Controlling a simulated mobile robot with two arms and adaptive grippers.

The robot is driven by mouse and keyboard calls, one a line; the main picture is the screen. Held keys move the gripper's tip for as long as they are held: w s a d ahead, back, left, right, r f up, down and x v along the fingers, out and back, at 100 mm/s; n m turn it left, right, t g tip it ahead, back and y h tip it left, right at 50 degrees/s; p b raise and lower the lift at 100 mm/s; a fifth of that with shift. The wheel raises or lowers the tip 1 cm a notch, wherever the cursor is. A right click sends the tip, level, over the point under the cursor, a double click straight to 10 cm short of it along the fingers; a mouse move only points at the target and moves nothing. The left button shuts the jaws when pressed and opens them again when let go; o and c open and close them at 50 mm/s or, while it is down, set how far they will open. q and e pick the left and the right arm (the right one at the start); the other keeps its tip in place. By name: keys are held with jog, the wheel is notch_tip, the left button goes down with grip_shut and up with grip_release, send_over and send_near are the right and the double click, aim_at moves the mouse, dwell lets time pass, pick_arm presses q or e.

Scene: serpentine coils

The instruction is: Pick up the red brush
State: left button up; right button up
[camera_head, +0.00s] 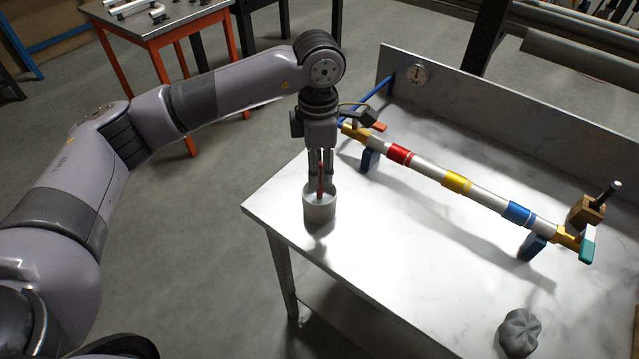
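The red brush (321,180) stands upright in a small grey cup (319,208) near the left end of the metal-topped table. Only its red handle shows; its lower part is hidden in the cup. My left gripper (321,176) points straight down over the cup, with its fingers around the handle. One finger shows on each side of the red handle. I cannot tell whether the fingers touch it. My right gripper does not show.
A pipe with red (399,154), yellow (457,183) and blue (518,213) bands lies across the table on blue supports. A grey crumpled lump (519,333) lies at the front right. A wooden block (586,211) stands at the pipe's right end. The middle front tabletop is clear.

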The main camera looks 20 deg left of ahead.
aim_at(319, 198)
pick_arm(q)
notch_tip(319, 198, down, 4)
jog(key=shift+w+r+p, duration=0.15)
jog(key=shift+r+p, duration=0.1)
jog(key=shift+p, duration=0.35)
jog(key=shift+f, duration=0.15)
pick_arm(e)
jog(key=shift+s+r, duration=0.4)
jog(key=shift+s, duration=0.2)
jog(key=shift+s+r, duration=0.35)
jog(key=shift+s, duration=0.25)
pick_arm(q)
jog(key=shift+c, duration=0.4)
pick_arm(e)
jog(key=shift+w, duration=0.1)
pick_arm(q)
jog(key=shift+c, duration=1.4)
grip_shut()
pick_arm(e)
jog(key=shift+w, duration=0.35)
